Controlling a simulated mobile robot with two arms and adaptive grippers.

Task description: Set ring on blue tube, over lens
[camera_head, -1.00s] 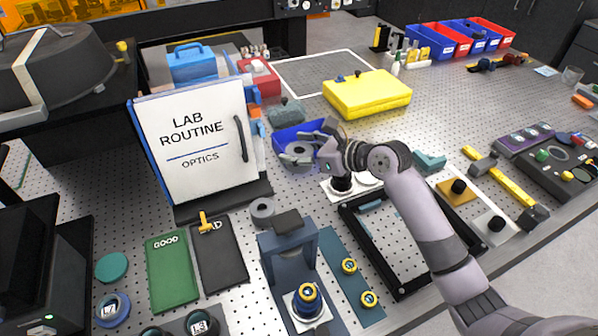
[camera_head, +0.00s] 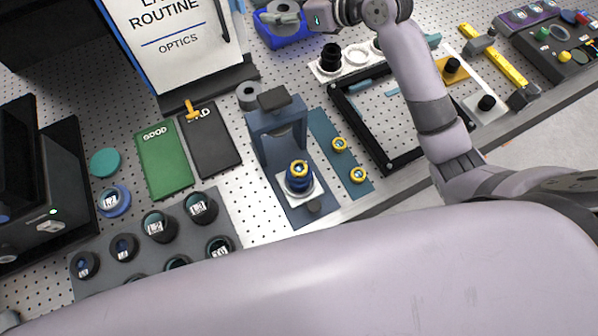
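The blue tube (camera_head: 299,182) stands upright on a white square plate, at the foot of a dark blue stand (camera_head: 276,125). A yellow ring-shaped piece shows at its top; I cannot make out the lens. My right gripper (camera_head: 292,16) is at the top edge, at the blue bin (camera_head: 283,38), beside a grey round piece (camera_head: 280,7). Its fingers are too small and cut off to tell their state. My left gripper is out of view.
A black frame (camera_head: 385,160) lies right of the teal strip. Green (camera_head: 164,160) and black (camera_head: 212,145) mats lie to the left. A holder (camera_head: 140,232) with several lens cells is at lower left. My own large arm link covers the bottom.

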